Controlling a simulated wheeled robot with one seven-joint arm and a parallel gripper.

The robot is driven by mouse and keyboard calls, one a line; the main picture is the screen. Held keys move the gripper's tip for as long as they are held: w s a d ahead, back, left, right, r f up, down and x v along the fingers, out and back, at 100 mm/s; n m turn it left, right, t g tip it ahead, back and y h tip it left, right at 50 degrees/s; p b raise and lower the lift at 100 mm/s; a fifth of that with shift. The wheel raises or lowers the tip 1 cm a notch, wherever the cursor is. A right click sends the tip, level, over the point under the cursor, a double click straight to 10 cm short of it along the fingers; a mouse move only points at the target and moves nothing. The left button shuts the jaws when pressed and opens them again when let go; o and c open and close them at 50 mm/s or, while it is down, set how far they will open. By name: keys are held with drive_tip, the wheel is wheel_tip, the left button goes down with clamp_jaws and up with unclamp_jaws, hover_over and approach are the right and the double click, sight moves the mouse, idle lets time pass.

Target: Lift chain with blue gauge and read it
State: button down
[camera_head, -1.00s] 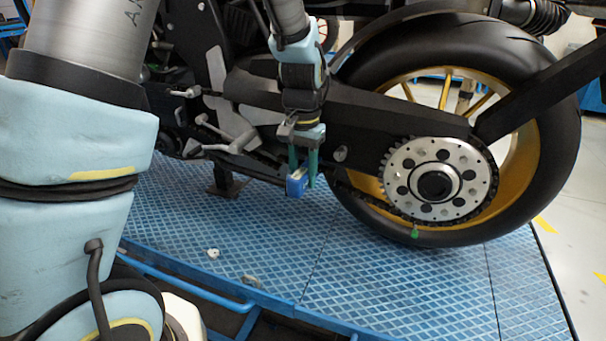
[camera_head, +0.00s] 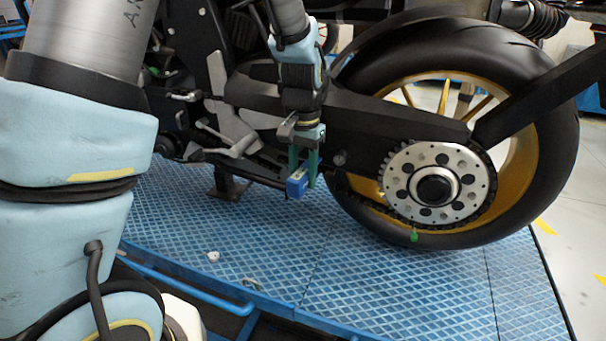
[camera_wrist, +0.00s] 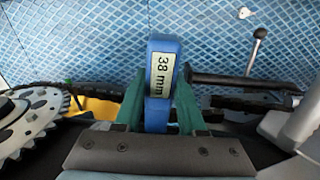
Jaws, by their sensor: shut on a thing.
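My gripper (camera_wrist: 158,118) has its green fingers on either side of the blue gauge (camera_wrist: 157,62) and is shut on it. The gauge's pale label faces the wrist camera and reads "38 mm". In the head view the gauge (camera_head: 297,184) shows at the fingertips, beside the lower chain run in front of the rear wheel. The dark chain (camera_wrist: 107,95) passes behind the fingers in the wrist view, which hide part of it. I cannot tell whether the gauge touches the chain or how far the chain is lifted.
The silver rear sprocket (camera_head: 399,189) sits on the motorcycle's rear wheel, with a small green mark (camera_head: 414,236) at its bottom. A lever with a round knob (camera_wrist: 259,33) stands right of the gauge. The blue platform (camera_head: 370,290) is mostly clear, with small pale items near its front edge.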

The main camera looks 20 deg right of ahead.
drive_tip(key=shift+f+b, duration=1.45)
drive_tip(key=shift+f, duration=0.8)
drive_tip(key=s+a, duration=0.5)
drive_tip(key=s, duration=0.1)
drive_tip(key=shift+a, duration=0.25)
idle(0.6)
